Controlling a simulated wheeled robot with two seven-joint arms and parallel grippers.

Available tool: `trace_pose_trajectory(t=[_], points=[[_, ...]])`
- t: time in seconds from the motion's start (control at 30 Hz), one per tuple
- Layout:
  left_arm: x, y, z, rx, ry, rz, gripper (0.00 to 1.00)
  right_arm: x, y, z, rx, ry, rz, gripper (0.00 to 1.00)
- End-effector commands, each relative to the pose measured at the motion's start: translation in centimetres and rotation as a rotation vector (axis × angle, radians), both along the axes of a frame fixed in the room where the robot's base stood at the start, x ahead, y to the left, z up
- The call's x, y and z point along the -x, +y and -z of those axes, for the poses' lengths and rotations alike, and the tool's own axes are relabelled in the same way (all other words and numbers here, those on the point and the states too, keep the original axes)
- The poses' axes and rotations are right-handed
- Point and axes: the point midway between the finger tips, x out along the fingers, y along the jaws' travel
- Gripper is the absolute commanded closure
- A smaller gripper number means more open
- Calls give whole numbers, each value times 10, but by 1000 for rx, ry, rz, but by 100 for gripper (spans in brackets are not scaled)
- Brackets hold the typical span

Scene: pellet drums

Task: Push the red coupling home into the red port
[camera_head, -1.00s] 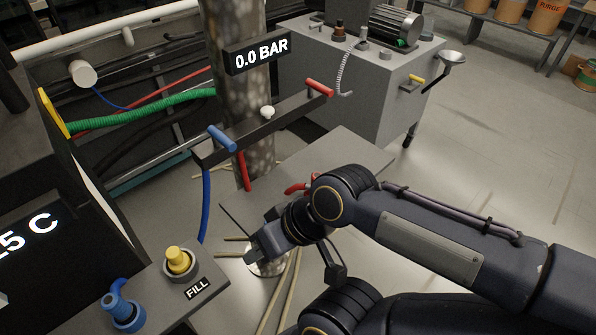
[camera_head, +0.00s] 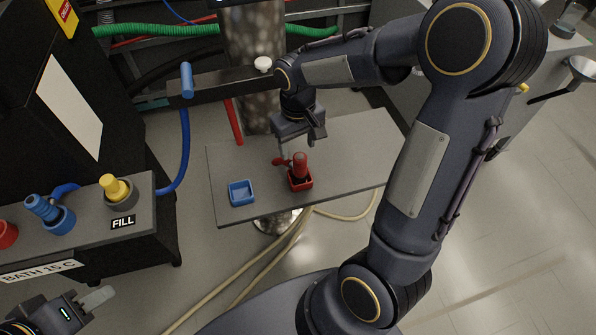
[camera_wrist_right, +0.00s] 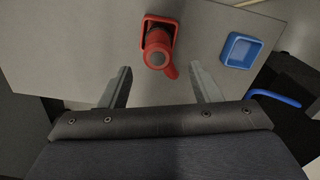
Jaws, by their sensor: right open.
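The red coupling (camera_head: 300,163) stands upright in a small red tray (camera_head: 301,184) on the grey shelf, its lever to the left. It also shows in the right wrist view (camera_wrist_right: 158,52), ahead of the fingers. My right gripper (camera_head: 297,142) points down, just behind and above the coupling; in its wrist view the fingers (camera_wrist_right: 160,72) are apart with nothing between them. The red port (camera_head: 5,235) is partly cut off at the left edge, on the bath panel. My left gripper (camera_head: 98,299) is at the bottom left; its jaw opening is unclear.
An empty blue tray (camera_head: 241,193) sits left of the red tray on the grey shelf (camera_head: 350,150). A blue coupling (camera_head: 45,208) and yellow coupling (camera_head: 115,188) stand on the bath panel. A manifold bar (camera_head: 220,84) with a blue handle crosses behind the shelf.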

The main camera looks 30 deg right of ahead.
Motion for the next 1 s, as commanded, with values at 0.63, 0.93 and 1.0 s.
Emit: trace_pose_trajectory(t=[0.63,0.93,1.0], points=[[0,0,3,0,0,0,64,5,3,75,1,4,-2,43],[0,0,3,0,0,0,64,5,3,75,0,2,-1,55],[0,0,3,0,0,0,64,5,3,75,0,2,-1,64]])
